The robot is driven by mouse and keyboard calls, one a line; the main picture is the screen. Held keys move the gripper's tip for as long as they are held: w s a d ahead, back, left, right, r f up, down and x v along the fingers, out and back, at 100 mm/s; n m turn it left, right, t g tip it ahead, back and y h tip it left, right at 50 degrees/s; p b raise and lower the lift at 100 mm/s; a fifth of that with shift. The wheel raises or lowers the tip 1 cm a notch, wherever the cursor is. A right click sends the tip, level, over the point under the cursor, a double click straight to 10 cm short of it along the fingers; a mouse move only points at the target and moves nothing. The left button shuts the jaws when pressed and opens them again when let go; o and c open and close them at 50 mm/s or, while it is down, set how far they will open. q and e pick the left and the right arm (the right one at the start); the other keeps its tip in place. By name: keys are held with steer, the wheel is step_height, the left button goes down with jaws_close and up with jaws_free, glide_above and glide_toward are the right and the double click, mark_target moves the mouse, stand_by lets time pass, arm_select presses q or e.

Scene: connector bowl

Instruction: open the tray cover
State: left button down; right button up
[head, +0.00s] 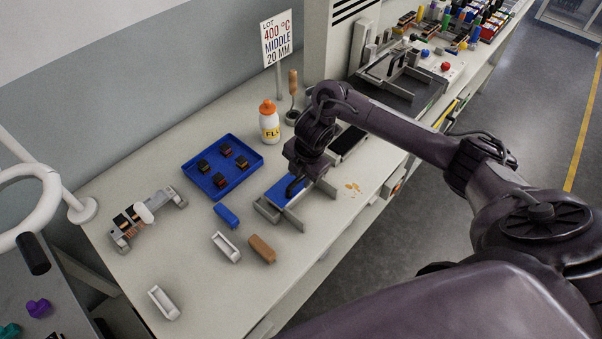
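A grey fixture (268,209) with raised ends stands near the front edge of the table, and a flat blue piece (277,193) lies in it. This may be the tray cover; I cannot tell for sure. My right gripper (292,190) points down right at the blue piece and hides part of it. Its fingertips are small and dark, so whether they touch the piece or are closed is unclear. A blue open tray (228,184) with several black parts in it lies to the left. My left gripper is not in view.
A white bottle with an orange cap (269,126) and a sign (277,40) stand behind. A black-topped box (347,142) is right of the gripper. A blue block (227,215), a brown block (262,248) and white holders (226,246) lie front left.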

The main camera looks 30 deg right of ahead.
steer(key=shift+w, duration=0.1)
jaws_close()
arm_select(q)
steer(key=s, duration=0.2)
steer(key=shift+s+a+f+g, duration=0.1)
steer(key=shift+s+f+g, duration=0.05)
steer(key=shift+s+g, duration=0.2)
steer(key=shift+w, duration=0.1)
